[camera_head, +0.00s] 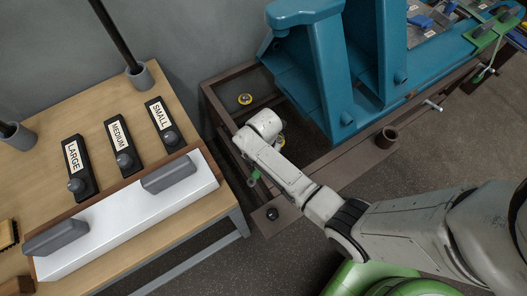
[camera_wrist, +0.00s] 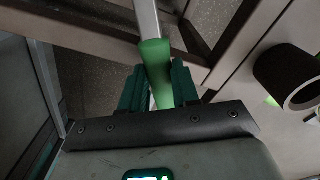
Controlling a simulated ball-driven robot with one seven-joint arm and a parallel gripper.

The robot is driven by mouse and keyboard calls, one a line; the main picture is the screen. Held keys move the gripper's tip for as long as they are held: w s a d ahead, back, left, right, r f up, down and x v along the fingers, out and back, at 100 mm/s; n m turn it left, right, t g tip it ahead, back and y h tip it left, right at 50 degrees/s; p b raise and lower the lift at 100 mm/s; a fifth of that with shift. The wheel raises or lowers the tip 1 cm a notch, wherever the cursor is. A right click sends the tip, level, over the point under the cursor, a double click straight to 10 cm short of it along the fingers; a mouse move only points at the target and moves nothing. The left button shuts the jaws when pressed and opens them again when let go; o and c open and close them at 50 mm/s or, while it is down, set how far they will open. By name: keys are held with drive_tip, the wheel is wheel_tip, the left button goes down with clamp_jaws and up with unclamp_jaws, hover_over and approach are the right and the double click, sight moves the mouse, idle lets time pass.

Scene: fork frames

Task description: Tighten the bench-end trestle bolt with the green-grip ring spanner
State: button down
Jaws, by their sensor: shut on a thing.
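In the wrist view my gripper (camera_wrist: 158,76) has its two teal fingers closed on the green grip of the ring spanner (camera_wrist: 155,52). The grey shank runs up out of the top of that view, so the ring end is not seen there. In the head view my forearm hides most of the gripper; a small green piece (camera_head: 254,178) shows beside my wrist, perhaps the spanner grip. I cannot tell which is the bench-end bolt.
A blue casting (camera_head: 318,65) stands on the frame, close to my wrist. A wooden bench (camera_head: 90,85) with labelled holders and a white tray (camera_head: 130,220) stands left.

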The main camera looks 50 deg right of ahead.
drive_tip(key=shift+f+b, duration=0.7)
drive_tip(key=shift+f, duration=0.4)
idle(0.3)
drive_tip(key=c, duration=1.3)
unclamp_jaws()
drive_tip(key=shift+c, duration=0.2)
clamp_jaws()
drive_tip(key=shift+w+a+m, duration=0.1)
drive_tip(key=shift+w+m, duration=1.25)
drive_tip(key=shift+m, duration=0.05)
drive_tip(key=shift+w+d+r+m+b, duration=0.15)
drive_tip(key=shift+w+m+b, duration=0.2)
drive_tip(key=shift+w+m, duration=0.55)
drive_tip(key=shift+w+d+f+m+b, duration=0.1)
drive_tip(key=shift+w+m+b, duration=0.25)
drive_tip(key=shift+w+m, duration=0.55)
idle(1.1)
